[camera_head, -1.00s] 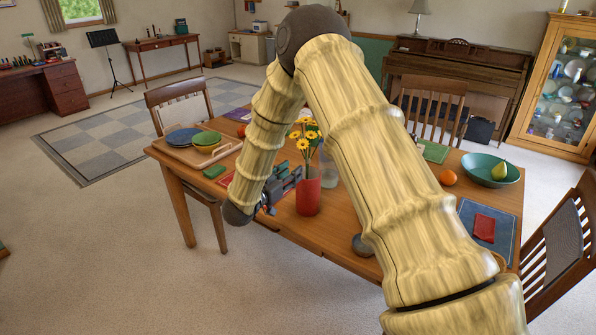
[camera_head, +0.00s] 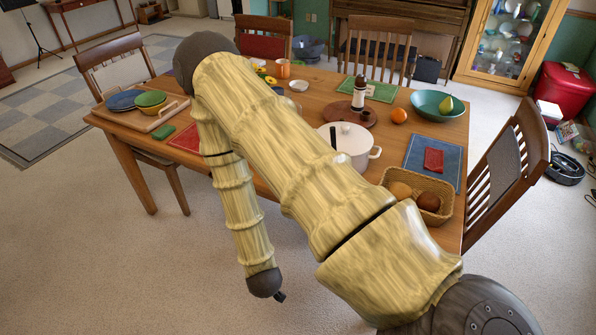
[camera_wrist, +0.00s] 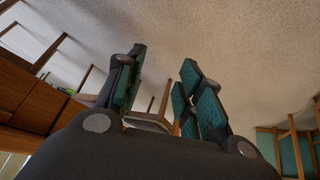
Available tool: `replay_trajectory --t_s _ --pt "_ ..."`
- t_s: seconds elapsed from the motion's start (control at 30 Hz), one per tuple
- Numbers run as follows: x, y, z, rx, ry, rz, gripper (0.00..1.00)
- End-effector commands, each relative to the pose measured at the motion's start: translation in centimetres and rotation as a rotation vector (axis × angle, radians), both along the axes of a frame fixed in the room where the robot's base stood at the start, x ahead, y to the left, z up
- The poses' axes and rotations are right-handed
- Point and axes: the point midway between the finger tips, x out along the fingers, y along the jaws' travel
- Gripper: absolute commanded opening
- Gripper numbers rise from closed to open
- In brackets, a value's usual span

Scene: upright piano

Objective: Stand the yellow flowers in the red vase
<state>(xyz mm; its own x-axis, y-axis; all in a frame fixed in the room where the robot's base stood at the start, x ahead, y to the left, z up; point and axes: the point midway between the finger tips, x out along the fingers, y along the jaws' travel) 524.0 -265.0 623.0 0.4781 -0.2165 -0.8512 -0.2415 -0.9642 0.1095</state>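A small patch of yellow (camera_head: 268,79) shows past the upper edge of my arm, over the table. It may be the tops of the yellow flowers, but too little shows to be sure. The red vase is hidden behind my arm in the head view and does not show in the wrist view. My gripper (camera_wrist: 162,88) is open in the wrist view, its teal-padded fingers apart with nothing between them. In the head view only a dark tip of it (camera_head: 280,296) shows, hanging low over the carpet in front of the table.
The wooden table (camera_head: 300,100) holds a tray (camera_head: 172,117), a white pot (camera_head: 352,148), a wicker basket (camera_head: 436,182), a green bowl (camera_head: 428,108) and a dark bottle (camera_head: 359,90). Chairs stand around it, one at the right (camera_head: 507,155). The carpet at front left is clear.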

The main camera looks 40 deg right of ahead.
Motion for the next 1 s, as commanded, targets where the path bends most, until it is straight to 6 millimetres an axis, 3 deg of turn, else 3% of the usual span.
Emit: replay_trajectory --t_s 0.03,0.2,0.3,0.4,0.53,1.0 --pt "-3.7 0.7 -1.2 0.032 0.087 0.034 0.37" --pt "-14.3 2.7 -3.0 0.13 0.342 0.121 0.37" --pt "-18.5 3.3 -3.1 0.164 0.444 0.151 0.37" --pt "-20.9 3.7 -3.0 0.184 0.503 0.168 0.37" --pt "-21.9 3.8 -2.9 0.192 0.525 0.174 0.37" --pt "-21.7 3.8 -2.9 0.191 0.523 0.173 0.37"
